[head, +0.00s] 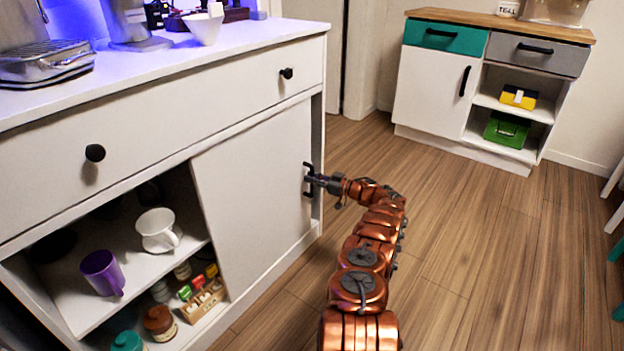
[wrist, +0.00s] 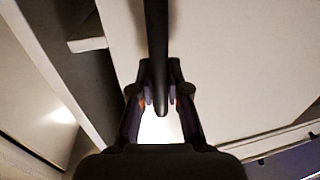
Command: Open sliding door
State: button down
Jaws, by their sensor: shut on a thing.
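The white sliding door (head: 253,183) covers the right part of the cabinet's lower front. The left part stands open and shows the shelves. The door's black handle (head: 307,180) is near its right edge. My gripper (head: 314,179) is at this handle. In the wrist view the dark handle bar (wrist: 156,50) runs down between the two fingers of my gripper (wrist: 158,100), which are shut on it. The pale door panel (wrist: 225,60) fills the background there. A narrow gap shows right of the door in the head view.
In the open part are a white cup (head: 158,230), a purple mug (head: 102,272), jars and a small wooden box (head: 203,298). A drawer (head: 190,110) with black knobs is above. Wooden floor (head: 470,250) is clear to the right. A second cabinet (head: 430,85) stands at the back.

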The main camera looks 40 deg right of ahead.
jog(key=c, duration=1.3)
grip_release()
jog(key=shift+w+a+r, duration=0.1)
jog(key=shift+w+a, duration=0.2)
jog(key=shift+w, duration=0.05)
jog(key=shift+c, duration=0.2)
jog(key=shift+o, duration=1)
jog(key=shift+s+d, duration=0.15)
jog(key=shift+d, duration=0.05)
jog(key=shift+s+d, duration=0.1)
jog(key=shift+s, duration=0.05)
jog(key=v, duration=1.2)
